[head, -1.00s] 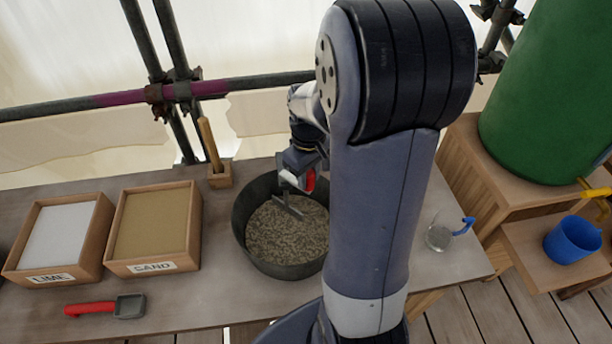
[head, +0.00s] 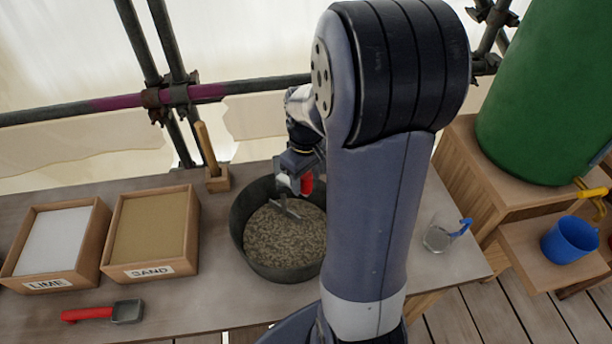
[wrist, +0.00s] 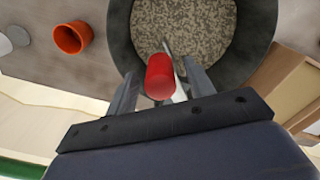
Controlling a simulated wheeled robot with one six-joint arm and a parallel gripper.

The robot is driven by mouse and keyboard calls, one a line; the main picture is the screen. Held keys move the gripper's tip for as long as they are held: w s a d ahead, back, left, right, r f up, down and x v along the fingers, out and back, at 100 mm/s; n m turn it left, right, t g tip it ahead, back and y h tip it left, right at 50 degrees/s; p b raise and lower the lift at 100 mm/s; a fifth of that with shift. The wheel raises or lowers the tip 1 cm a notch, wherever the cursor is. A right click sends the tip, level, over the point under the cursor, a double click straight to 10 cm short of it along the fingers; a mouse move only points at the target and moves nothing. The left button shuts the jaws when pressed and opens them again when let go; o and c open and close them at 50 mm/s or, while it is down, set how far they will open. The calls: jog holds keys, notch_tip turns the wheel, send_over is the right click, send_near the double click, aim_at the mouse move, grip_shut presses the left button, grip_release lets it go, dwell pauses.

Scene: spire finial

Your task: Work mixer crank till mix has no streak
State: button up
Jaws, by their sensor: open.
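The mixing tub (head: 243,232) is dark grey and round and stands on the bench, partly behind my arm. The mix (head: 285,243) in it is grey-beige with light and dark flecks; I cannot tell any streak from the speckle. The red crank handle (head: 307,184) stands above the tub, and a grey metal paddle (head: 287,209) reaches into the mix below it. My gripper (wrist: 160,80) is open, its two fingers on either side of the red handle (wrist: 159,77) in the wrist view. Any contact with the handle cannot be made out.
The lime box (head: 104,240) and sand box (head: 196,237) stand left, with a red-handled scoop (head: 103,312) in front. A brush-like tool (head: 206,146) stands behind the tub. A clear jug (head: 438,238) is right. An orange cup (wrist: 72,38) shows in the wrist view.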

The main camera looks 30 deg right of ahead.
notch_tip(320, 180, up, 11)
jog(key=shift+f, duration=0.1)
dwell(0.3)
dwell(0.4)
